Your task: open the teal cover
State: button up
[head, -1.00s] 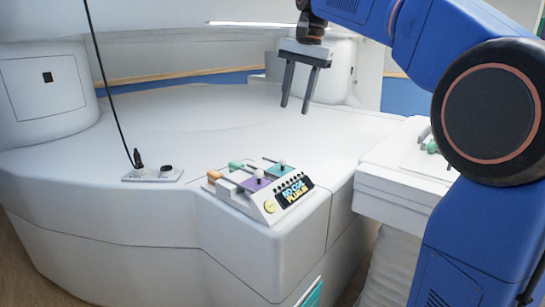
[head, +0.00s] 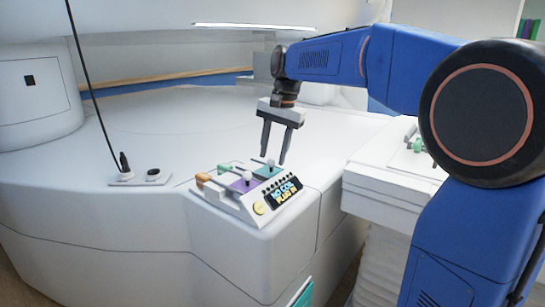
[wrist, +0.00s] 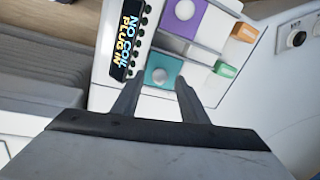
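The teal cover (head: 267,171) is a flat square with a pale round knob, on the white console box (head: 240,208). It sits beside a purple cover (head: 243,186) with a similar knob. In the wrist view the teal cover (wrist: 163,72) lies just beyond and between the fingertips, and the purple cover (wrist: 185,17) is farther up. My gripper (head: 273,158) is open and empty, pointing down close to the teal cover; it also shows in the wrist view (wrist: 156,84). I cannot tell whether the fingers touch the knob.
The box carries a display (head: 285,193) reading "NO COIL PLUG IN" and a yellow button (head: 259,208). Orange (head: 203,178) and green (head: 224,168) pieces stand at its back edge. A socket plate with a black cable (head: 140,177) lies left. The white surface behind is clear.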

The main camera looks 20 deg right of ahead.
jog(key=shift+w+a+f, duration=0.1)
jog(key=shift+a+f, duration=0.05)
jog(key=shift+f, duration=0.65)
grip_shut()
jog(key=w+a, duration=0.2)
jog(key=w, duration=0.1)
jog(key=w+a, duration=0.2)
jog(key=shift+w, duration=0.25)
grip_release()
jog(key=shift+r, duration=0.1)
